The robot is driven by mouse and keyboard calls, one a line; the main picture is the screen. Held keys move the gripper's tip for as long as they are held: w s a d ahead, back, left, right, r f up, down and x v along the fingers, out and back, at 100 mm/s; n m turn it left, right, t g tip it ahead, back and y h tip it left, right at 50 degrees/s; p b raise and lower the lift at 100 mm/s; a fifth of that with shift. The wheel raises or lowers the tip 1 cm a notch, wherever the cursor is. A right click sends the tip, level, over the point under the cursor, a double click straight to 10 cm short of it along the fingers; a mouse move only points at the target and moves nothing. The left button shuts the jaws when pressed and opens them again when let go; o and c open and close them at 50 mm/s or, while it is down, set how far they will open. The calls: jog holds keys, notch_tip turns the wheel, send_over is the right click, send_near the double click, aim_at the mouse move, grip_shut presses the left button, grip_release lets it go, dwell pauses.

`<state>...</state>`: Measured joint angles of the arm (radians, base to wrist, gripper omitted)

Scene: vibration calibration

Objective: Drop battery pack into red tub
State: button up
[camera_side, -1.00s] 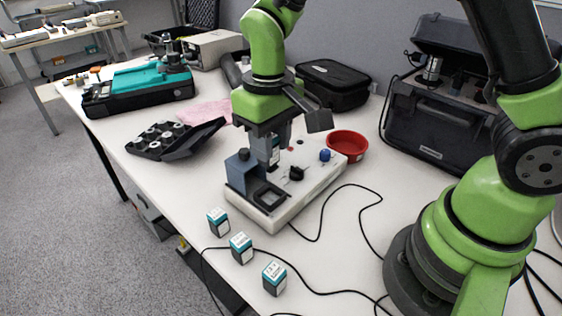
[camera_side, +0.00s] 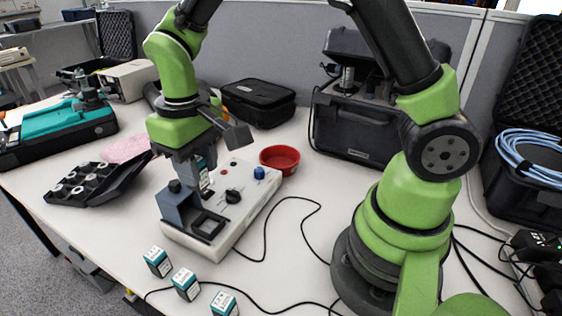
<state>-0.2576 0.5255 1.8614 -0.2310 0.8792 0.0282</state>
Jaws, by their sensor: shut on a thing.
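My gripper (camera_side: 202,184) points down over the left part of a white test device. It is shut on a battery pack (camera_side: 204,177), a small dark block with a pale label, partly hidden by the fingers. The pack appears just above or behind the device's dark square socket frame (camera_side: 208,224); the exact gap cannot be told. The red tub (camera_side: 281,169) is a shallow round bowl on the table, behind and right of the device. It looks empty, though its floor is only partly visible.
The white device (camera_side: 232,232) carries knobs, including a blue one (camera_side: 259,172). Several teal-topped packs, such as this one (camera_side: 158,261), stand in front. A black tray (camera_side: 90,184) lies left, a black case (camera_side: 258,101) behind. A cable (camera_side: 266,232) crosses the table.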

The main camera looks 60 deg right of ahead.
jog(key=d+f, duration=0.2)
jog(key=d, duration=2.7)
jog(key=shift+s+f, duration=0.15)
jog(key=shift+f, duration=2.5)
jog(key=o, duration=1)
jog(key=shift+r, duration=0.1)
